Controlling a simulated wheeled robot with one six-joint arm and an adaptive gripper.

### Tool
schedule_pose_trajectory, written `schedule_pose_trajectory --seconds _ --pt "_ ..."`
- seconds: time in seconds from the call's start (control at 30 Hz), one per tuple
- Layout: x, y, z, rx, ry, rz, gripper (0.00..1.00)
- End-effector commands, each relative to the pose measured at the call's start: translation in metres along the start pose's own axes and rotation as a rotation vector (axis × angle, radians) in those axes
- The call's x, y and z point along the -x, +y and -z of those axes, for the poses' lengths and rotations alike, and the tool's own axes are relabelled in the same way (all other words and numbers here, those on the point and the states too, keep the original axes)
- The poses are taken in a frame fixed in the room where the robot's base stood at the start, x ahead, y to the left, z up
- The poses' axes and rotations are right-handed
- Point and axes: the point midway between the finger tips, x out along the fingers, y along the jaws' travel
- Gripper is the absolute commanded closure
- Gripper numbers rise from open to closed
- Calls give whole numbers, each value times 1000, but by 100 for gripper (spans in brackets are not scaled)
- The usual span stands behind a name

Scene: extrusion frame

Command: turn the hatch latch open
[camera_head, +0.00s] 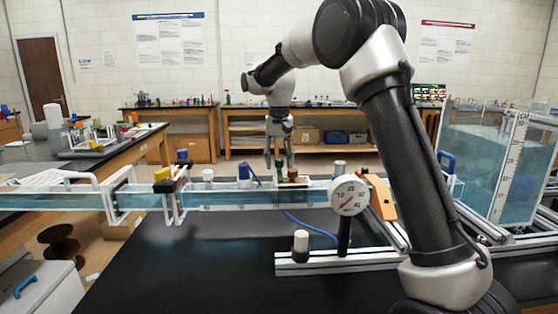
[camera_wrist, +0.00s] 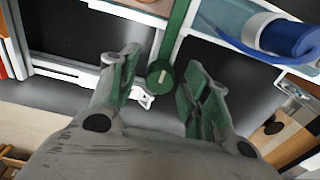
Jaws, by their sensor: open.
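A green bar with a round end and a pale mark on it, which looks like the latch (camera_wrist: 161,72), runs up the middle of the wrist view. Its round end sits between and just ahead of the fingers of my gripper (camera_wrist: 158,95). The fingers are apart, with green pads, and nothing is gripped. I cannot tell whether the fingers touch the bar. In the head view my gripper (camera_head: 279,166) points down over the long clear channel (camera_head: 230,197). The latch is too small there to make out clearly.
A round dial gauge (camera_head: 349,195) stands right of my gripper, with an orange block (camera_head: 381,198) behind it. A blue cylinder (camera_wrist: 290,38) lies at the wrist view's upper right. A clear water tank (camera_head: 485,165) stands at the right. The black tabletop (camera_head: 190,265) in front is mostly clear.

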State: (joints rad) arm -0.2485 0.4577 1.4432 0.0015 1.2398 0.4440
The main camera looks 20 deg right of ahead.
Motion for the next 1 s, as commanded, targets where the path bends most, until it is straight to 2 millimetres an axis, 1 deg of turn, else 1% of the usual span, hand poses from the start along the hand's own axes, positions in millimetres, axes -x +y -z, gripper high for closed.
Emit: schedule_pose_trajectory --seconds 0.03,0.17,0.2,0.27,0.3,0.67,0.87,1.0 --pt "0 0 0 0 0 0 56" --pt "0 0 0 0 0 0 80" --pt "0 0 0 0 0 0 87" --pt "0 0 0 0 0 0 98" --pt "0 0 0 0 0 0 100" --pt "0 0 0 -35 1 0 100" --pt "0 0 0 -138 1 -1 100" --pt "0 0 0 -251 1 -1 100"
